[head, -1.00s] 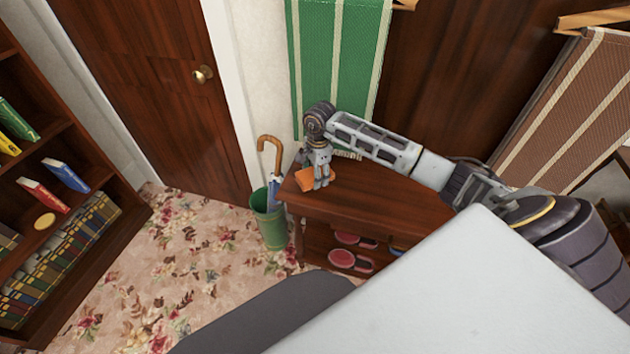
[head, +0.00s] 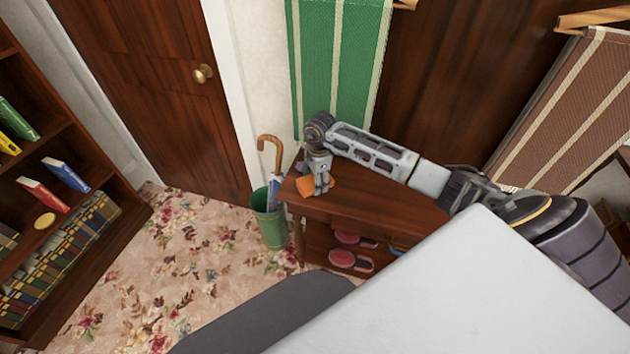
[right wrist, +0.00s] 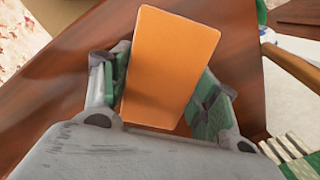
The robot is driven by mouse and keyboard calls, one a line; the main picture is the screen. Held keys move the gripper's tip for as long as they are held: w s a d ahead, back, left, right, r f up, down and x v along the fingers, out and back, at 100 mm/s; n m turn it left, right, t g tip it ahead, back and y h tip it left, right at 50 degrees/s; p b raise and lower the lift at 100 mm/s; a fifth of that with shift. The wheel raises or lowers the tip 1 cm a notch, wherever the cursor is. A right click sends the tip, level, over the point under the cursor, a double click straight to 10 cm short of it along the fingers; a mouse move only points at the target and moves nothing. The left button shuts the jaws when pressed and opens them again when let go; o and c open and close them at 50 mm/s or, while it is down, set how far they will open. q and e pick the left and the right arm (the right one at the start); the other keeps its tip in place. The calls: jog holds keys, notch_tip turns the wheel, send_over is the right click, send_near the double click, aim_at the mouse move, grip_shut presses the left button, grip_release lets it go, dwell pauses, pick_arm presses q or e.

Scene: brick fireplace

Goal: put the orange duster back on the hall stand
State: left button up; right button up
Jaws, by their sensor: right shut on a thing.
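The orange duster (head: 308,187) is a flat orange block at the left end of the wooden hall stand (head: 385,203). My right gripper (head: 322,188) points down over that end of the stand and is shut on the duster. In the right wrist view the duster (right wrist: 170,68) sits tilted between the two fingers (right wrist: 160,95), with the stand's brown top (right wrist: 236,75) behind it. I cannot tell whether the duster touches the top. My left gripper is not in view.
A green bin (head: 268,222) with an umbrella (head: 272,185) stands left of the stand. Pink slippers (head: 350,261) lie on its lower shelf. A green striped cloth (head: 337,65) hangs behind. A pale bristled thing (right wrist: 285,147) shows beside the gripper.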

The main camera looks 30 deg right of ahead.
jog(key=o, duration=1.1)
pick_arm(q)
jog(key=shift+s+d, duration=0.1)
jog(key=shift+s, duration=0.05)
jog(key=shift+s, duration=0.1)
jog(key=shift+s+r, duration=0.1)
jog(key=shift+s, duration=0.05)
pick_arm(e)
jog(key=shift+r, duration=0.15)
jog(key=shift+r, duration=0.65)
jog(key=shift+s+d+r, duration=0.1)
jog(key=shift+d+r, duration=0.05)
jog(key=shift+r, duration=2.55)
jog(key=shift+s+d+r, duration=0.1)
jog(key=shift+r, duration=2.55)
